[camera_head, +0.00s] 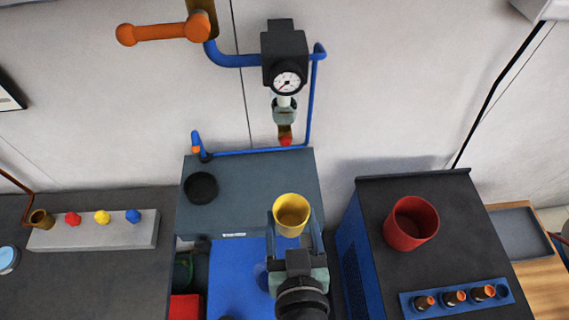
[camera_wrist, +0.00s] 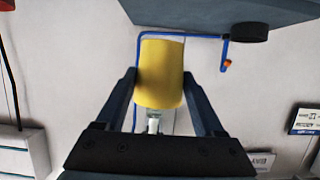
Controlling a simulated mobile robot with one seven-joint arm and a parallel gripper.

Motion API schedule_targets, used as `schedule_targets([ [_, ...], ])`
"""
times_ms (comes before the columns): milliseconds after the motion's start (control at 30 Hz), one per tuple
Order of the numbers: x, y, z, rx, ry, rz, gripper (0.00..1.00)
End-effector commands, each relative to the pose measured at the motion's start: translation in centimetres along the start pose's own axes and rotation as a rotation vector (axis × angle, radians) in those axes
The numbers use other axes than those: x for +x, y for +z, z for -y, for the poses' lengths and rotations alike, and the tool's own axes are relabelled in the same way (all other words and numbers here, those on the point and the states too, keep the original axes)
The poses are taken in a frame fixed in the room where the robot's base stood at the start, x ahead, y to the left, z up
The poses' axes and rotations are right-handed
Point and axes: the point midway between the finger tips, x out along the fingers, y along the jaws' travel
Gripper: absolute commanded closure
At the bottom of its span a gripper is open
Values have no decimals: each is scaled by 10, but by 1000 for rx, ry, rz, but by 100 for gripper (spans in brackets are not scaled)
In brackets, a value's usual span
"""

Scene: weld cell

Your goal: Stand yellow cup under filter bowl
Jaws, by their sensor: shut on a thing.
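The yellow cup (camera_head: 292,214) is held between the two fingers of my gripper (camera_head: 294,228), its open mouth upward in the head view. In the wrist view the cup (camera_wrist: 160,75) fills the space between the fingers (camera_wrist: 162,90). The filter bowl (camera_head: 284,105) hangs on the back wall below a black regulator (camera_head: 283,45) with a round gauge. A brass piece with a red tip (camera_head: 285,139) hangs below the bowl. The cup is in front of and below the bowl in the head view, apart from it.
A grey-blue cabinet top (camera_head: 250,180) lies beneath the bowl, with a black disc (camera_head: 201,188) at its left. A red cup (camera_head: 411,223) stands on the dark cabinet (camera_head: 455,205) at right. A blue pipe (camera_head: 312,95) runs beside the regulator. The cabinet top's middle is clear.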

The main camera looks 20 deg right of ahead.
Motion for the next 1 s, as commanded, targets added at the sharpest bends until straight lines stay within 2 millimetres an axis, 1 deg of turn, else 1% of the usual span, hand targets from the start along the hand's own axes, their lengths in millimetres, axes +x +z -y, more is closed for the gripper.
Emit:
schedule_targets([
  [33,9,-9,0,0,1,-6,92],
  [267,52,-24,0,1,0,-4,92],
  [700,140,-56,0,-1,0,-1,92],
  [733,141,-46,0,0,0,5,92],
  [800,144,-33,0,0,0,6,92],
  [900,148,-23,0,1,0,3,92],
  [1000,150,-18,0,0,0,1,92],
])
